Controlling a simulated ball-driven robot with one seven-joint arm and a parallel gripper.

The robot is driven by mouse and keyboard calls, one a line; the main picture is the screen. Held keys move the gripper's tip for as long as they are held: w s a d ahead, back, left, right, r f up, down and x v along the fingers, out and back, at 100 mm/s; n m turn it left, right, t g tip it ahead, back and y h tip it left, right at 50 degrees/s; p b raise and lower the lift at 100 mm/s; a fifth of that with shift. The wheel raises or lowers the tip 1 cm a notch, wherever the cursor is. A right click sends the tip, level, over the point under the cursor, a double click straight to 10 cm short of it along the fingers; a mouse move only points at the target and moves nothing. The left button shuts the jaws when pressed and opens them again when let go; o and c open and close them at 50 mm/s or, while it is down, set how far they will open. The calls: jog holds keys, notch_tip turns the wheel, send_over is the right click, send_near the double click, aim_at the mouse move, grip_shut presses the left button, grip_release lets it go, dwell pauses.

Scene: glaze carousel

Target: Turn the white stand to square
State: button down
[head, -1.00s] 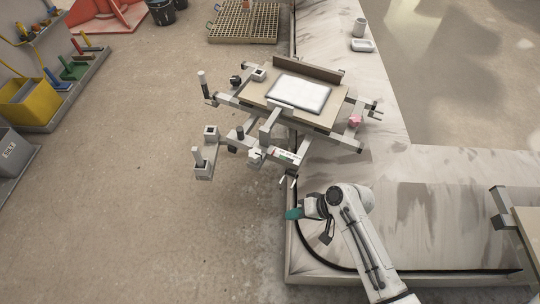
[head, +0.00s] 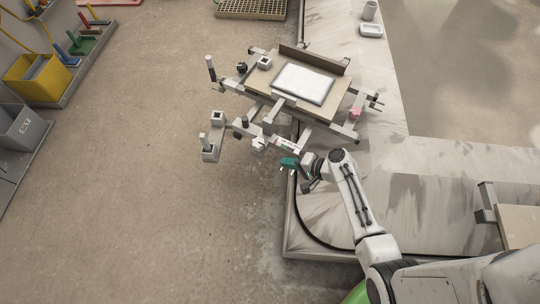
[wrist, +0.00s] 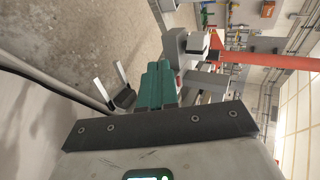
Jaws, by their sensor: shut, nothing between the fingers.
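The white stand is a pale frame of crossing bars (head: 308,134) with a tan board (head: 258,83) on top. A white slab (head: 303,82) lies on the board. The stand is at the upper middle of the head view, skewed to the track edge. My teal-fingered gripper (head: 288,163) is shut and empty, just beyond the stand's near labelled bar (head: 286,148) on the near side. In the wrist view my gripper (wrist: 158,70) points at pale stand parts (wrist: 187,48); whether it touches them cannot be told.
A marbled track bed (head: 400,205) with a raised rim lies under and right of the stand. Another tan-topped stand (head: 520,225) is at the right edge. A yellow bin (head: 38,77) and grey bin (head: 20,127) stand far left. The floor on the left is clear.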

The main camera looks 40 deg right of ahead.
aim_at(262, 155)
jog(key=x, duration=0.3)
jog(key=r+x, duration=0.1)
jog(key=x, duration=0.1)
jog(key=shift+w+a+f, duration=0.1)
jog(key=shift+w+a, duration=0.15)
jog(key=shift+w, duration=0.35)
jog(key=shift+w+a, duration=0.25)
jog(key=shift+w, duration=0.5)
jog(key=shift+w+a, duration=0.1)
